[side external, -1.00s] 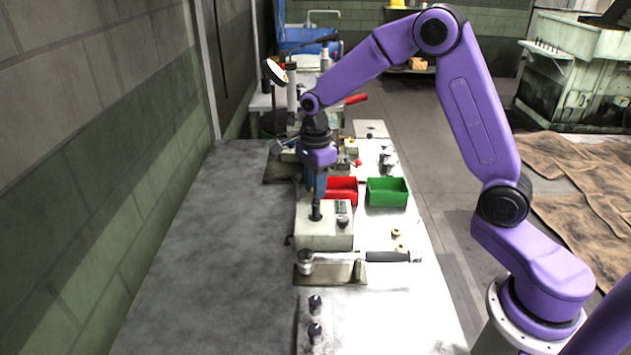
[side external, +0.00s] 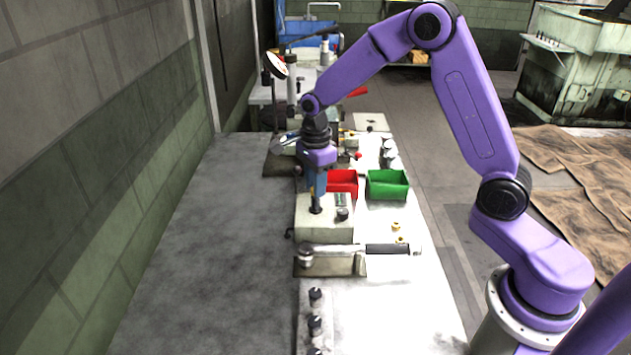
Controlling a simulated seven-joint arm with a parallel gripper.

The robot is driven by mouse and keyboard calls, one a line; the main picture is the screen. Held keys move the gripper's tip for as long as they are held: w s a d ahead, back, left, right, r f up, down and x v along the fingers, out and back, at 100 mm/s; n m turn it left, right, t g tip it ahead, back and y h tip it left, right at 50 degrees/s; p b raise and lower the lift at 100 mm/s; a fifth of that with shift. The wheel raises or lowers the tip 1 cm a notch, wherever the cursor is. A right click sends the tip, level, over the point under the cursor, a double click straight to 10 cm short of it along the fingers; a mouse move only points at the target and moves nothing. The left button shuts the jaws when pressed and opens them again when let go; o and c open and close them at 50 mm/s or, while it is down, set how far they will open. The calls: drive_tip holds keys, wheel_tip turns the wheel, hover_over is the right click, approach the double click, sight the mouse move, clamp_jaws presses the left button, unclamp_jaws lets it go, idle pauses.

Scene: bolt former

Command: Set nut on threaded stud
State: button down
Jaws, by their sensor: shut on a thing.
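My gripper (side external: 316,206) points straight down over the pale block-shaped fixture (side external: 325,233), at the left part of its top. It is shut on a small dark piece at its fingertips, taken to be the nut. The fingers and the small size hide the nut's shape. I cannot tell the threaded stud apart under the gripper, nor whether the nut touches it. A dark knob-like part (side external: 342,214) stands on the fixture just right of the fingertips.
A red bin (side external: 343,193) and a green bin (side external: 387,197) stand behind the fixture. Small brass pieces (side external: 396,226) lie to the right. A torque-wrench-like tool (side external: 385,248) lies across a stand in front. Several dark knobs (side external: 315,296) line the near plate. The bench's left side is clear.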

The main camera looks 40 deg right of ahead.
drive_tip(key=c, duration=0.9)
unclamp_jaws()
drive_tip(key=shift+o, duration=0.2)
drive_tip(key=shift+r, duration=0.1)
wheel_tip(320, 180, up, 17)
drive_tip(key=shift+r, duration=0.15)
